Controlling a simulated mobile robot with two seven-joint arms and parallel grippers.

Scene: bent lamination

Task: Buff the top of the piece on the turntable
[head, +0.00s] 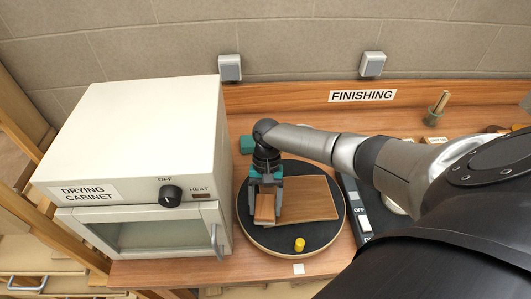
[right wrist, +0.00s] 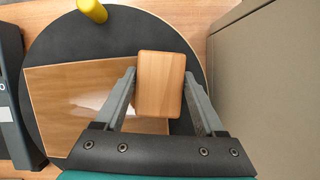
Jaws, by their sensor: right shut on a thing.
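The piece, a flat brown wooden panel (head: 312,198), lies on the round black-topped turntable (head: 256,233). In the right wrist view, the panel (right wrist: 75,110) shows a glossy reflection. My right gripper (head: 266,192) is over the left part of the turntable, pointing down. It is shut on a wooden block (head: 264,209), which also shows between the fingers in the right wrist view (right wrist: 160,85). The block overlaps one end of the panel in view; I cannot tell whether it touches it. A yellow peg (head: 299,244) stands at the turntable's near edge. My left gripper is not in view.
A drying cabinet (head: 135,135) stands close on the left, its door shut and knob near OFF. A dark device (head: 362,222) is right of the turntable. My right arm covers much of the right side.

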